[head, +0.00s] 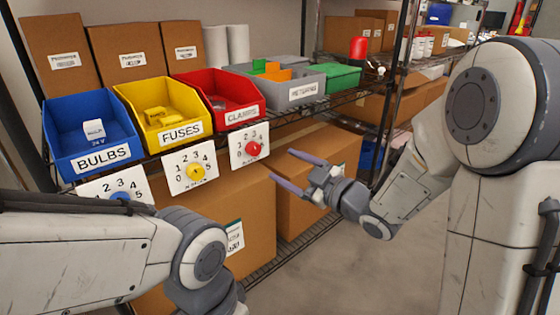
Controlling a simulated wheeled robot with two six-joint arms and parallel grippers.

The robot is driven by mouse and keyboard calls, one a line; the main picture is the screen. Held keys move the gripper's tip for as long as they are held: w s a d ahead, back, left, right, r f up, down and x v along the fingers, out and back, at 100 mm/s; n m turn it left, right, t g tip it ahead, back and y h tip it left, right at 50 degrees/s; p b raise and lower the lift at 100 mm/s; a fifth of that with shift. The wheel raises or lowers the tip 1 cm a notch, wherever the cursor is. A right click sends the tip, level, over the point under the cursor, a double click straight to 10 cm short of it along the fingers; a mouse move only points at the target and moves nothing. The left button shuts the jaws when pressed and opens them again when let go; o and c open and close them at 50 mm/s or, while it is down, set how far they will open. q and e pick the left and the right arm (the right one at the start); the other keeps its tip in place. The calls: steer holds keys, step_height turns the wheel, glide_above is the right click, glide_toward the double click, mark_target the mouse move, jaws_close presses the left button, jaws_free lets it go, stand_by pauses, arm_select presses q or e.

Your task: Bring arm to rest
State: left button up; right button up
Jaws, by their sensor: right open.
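My right gripper (298,171) is open and empty, its two purple-grey fingers pointing left in front of the shelf. It is right of the red dial (253,149) and apart from it. My left arm (90,255) crosses the lower left, and its gripper does not show. The yellow dial (196,171) sits below the yellow FUSES bin (163,113). The blue dial (120,198) is partly hidden by my left arm, below the blue BULBS bin (92,137). The red CLAMPS bin (218,97) stands above the red dial.
A grey RETURNS bin (304,92) and a green box (338,77) stand at the right of the shelf. Large cardboard boxes (236,205) fill the lower shelf. A dark shelf post (397,85) stands behind my right arm. Open floor (370,270) shows between my arms.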

steer(key=s+a+f+m+g+h, duration=0.3)
steer(key=s+f+m+g+h, duration=0.2)
steer(key=s+f+h, duration=0.25)
steer(key=s+f+m+g+h, duration=0.25)
steer(key=s+g, duration=0.55)
steer(key=s, duration=1.4)
step_height(320, 180, up, 37)
steer(key=p, duration=3.8)
steer(key=shift+s+d+r+g, duration=0.15)
steer(key=shift+s+d+g, duration=0.15)
steer(key=shift+s+g, duration=0.15)
steer(key=shift+n, duration=0.25)
